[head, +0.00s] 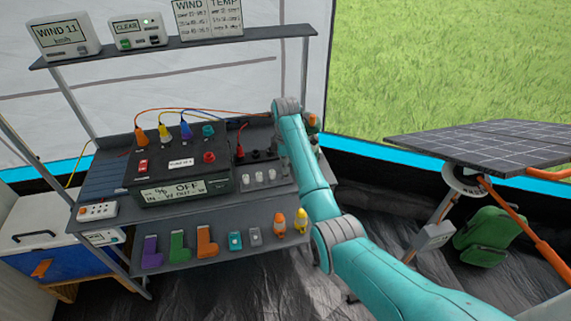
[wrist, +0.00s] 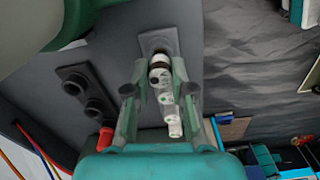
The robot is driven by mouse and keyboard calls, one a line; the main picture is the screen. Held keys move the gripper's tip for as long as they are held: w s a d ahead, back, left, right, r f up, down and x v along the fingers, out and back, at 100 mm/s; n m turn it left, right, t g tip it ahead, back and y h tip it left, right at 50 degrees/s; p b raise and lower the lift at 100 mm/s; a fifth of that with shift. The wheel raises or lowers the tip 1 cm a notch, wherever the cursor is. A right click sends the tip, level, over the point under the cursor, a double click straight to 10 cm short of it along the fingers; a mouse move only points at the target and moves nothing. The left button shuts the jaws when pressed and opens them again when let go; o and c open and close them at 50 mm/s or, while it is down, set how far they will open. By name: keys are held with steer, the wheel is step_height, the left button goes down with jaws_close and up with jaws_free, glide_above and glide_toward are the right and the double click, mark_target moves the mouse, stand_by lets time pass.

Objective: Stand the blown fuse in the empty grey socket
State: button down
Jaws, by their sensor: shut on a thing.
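My gripper (wrist: 160,92) is shut on a small fuse (wrist: 160,72) with a dark band and pale ends, seen nearly end-on between the fingers in the wrist view. A grey square socket plate (wrist: 157,40) lies just beyond the fuse. The fuse overlaps the plate in the picture, and I cannot tell whether it touches or sits in it. There my arm hides the gripper, the held fuse and the grey socket.
Black sockets (wrist: 80,84) stand left of the gripper in the wrist view, with a red plug (wrist: 105,138) near them. The black power box (head: 180,165) with cables is left on the bench. Orange-topped items (head: 313,122) stand right of my arm. A shelf (head: 180,45) spans above.

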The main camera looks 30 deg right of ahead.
steer(key=shift+f, duration=0.8)
steer(key=c, duration=0.9)
jaws_free()
step_height(320, 180, up, 7)
steer(key=shift+r, duration=0.2)
steer(key=shift+s, duration=0.1)
